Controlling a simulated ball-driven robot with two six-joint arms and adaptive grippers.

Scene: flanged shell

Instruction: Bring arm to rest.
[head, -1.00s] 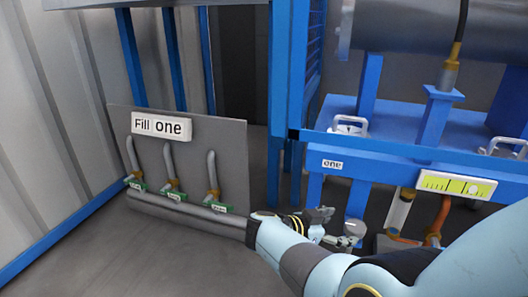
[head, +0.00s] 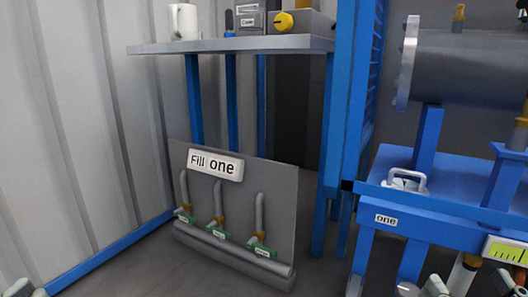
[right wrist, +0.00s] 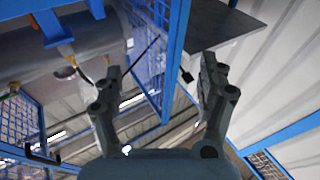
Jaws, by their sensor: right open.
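My right gripper (head: 468,284) shows only by its fingertips at the bottom right edge of the head view, in front of the blue frame. In the right wrist view my right gripper (right wrist: 160,68) has its two grey fingers wide apart, with nothing between them. A small grey and black piece at the bottom left corner of the head view looks like a tip of my left gripper (head: 18,288). Most of it is out of view, so its jaws cannot be told.
A grey panel (head: 270,195) with a "Fill one" sign and several green-tagged valves stands on the floor. A shelf (head: 230,45) holds a white mug (head: 184,22). The blue frame (head: 445,200) carries a metal cylinder (head: 460,70). Floor between panel and frame is clear.

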